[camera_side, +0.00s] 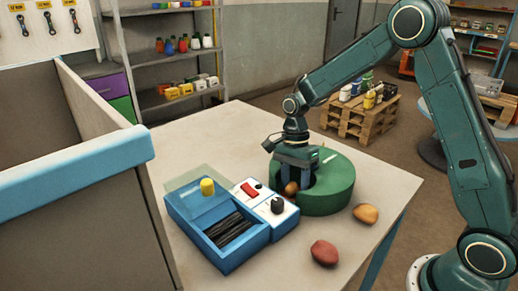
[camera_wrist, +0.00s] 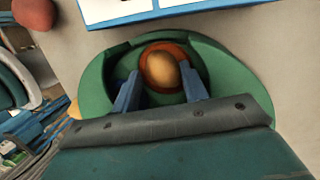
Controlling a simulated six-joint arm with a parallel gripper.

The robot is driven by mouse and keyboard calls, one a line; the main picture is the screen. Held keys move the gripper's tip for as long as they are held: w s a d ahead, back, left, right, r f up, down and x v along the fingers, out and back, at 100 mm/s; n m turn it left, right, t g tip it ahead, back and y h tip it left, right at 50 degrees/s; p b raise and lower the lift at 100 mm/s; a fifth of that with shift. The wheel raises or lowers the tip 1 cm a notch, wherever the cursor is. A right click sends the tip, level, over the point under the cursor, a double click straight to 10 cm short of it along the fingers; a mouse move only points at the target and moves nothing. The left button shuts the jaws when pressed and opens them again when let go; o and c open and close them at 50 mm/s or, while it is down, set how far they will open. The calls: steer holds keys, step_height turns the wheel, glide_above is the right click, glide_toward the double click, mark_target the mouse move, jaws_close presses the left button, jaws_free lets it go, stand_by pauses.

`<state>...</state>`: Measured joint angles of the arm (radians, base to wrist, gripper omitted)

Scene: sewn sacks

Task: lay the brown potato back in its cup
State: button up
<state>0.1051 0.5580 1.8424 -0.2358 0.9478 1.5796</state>
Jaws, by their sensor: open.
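The brown potato (camera_side: 291,188) is low inside the round green holder (camera_side: 335,190), partly hidden by my gripper in the side view. In the wrist view the potato (camera_wrist: 160,70) sits within a round orange-brown cup (camera_wrist: 176,49) inside the green holder (camera_wrist: 95,90). My gripper (camera_wrist: 159,75) points down into the holder, its two blue fingers apart, one on each side of the potato. I see gaps between fingers and potato. The gripper also shows in the side view (camera_side: 297,187). The cup's depth and the potato's underside are hidden.
A red potato (camera_side: 324,252) and a tan potato (camera_side: 365,214) lie loose on the table near the holder. A blue box (camera_side: 218,228) with a switch panel stands close on the left. A grey bin with a blue rim (camera_side: 85,180) rises at far left. The table behind is clear.

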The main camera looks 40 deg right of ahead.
steer(key=v, duration=1.2)
steer(key=shift+r, duration=0.15)
steer(key=shift+s, duration=0.1)
steer(key=s+a+r+n+t, duration=0.35)
steer(key=s+r+n, duration=0.5)
steer(key=s, duration=0.35)
steer(key=s+d+f+n+t+h, duration=0.1)
steer(key=s+n+t, duration=0.3)
steer(key=s+n, duration=0.4)
steer(key=s, duration=0.5)
steer(key=shift+s+d+n+h, duration=0.2)
steer(key=shift+d+n+h, duration=0.05)
steer(key=shift+n+h, duration=0.15)
steer(key=shift+f+t, duration=0.1)
steer(key=shift+t, duration=0.15)
